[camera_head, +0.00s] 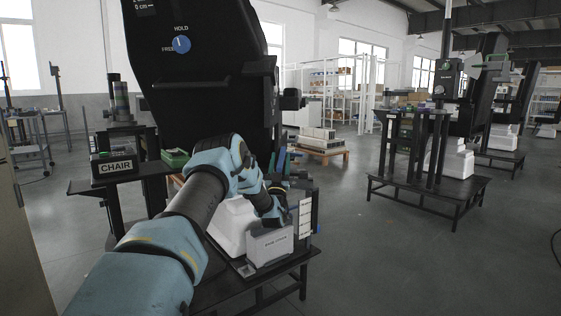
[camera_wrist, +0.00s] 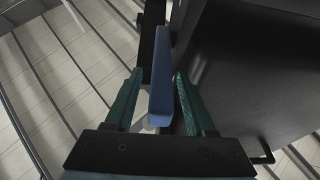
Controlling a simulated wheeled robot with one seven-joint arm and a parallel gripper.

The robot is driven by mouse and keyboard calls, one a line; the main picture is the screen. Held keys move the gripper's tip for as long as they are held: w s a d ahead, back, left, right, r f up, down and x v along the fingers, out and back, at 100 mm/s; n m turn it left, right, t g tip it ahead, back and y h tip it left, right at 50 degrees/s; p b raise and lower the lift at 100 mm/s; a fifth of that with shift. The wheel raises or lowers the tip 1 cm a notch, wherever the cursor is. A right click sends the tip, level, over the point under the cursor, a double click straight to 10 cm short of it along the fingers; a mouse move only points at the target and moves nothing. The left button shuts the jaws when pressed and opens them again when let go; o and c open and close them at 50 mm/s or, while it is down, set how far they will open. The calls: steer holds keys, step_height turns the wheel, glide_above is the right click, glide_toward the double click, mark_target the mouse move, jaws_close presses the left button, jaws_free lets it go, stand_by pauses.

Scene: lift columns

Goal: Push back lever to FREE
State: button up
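In the wrist view a blue lever (camera_wrist: 161,78) stands between the two green fingers of my gripper (camera_wrist: 158,98). The gripper is open, with a visible gap on each side of the lever. In the head view a blue dial (camera_head: 181,44) on the black column is labelled HOLD above and FREE at its left. Its white pointer points up towards HOLD. My gripper (camera_head: 279,163) is small there, beside the lower right of the black column, partly hidden by my arm. I cannot clearly make out the lever in that view.
The tall black column (camera_head: 205,85) is close on the left, above a black stand. A CHAIR sign (camera_head: 115,166) stands at its left. A grey box (camera_head: 270,246) and a white housing (camera_head: 232,222) are below my wrist. Open floor (camera_head: 400,255) lies to the right.

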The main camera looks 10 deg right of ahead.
steer(key=v, duration=1)
steer(key=shift+s+f, duration=0.25)
steer(key=shift+s, duration=0.05)
steer(key=shift+a, duration=0.1)
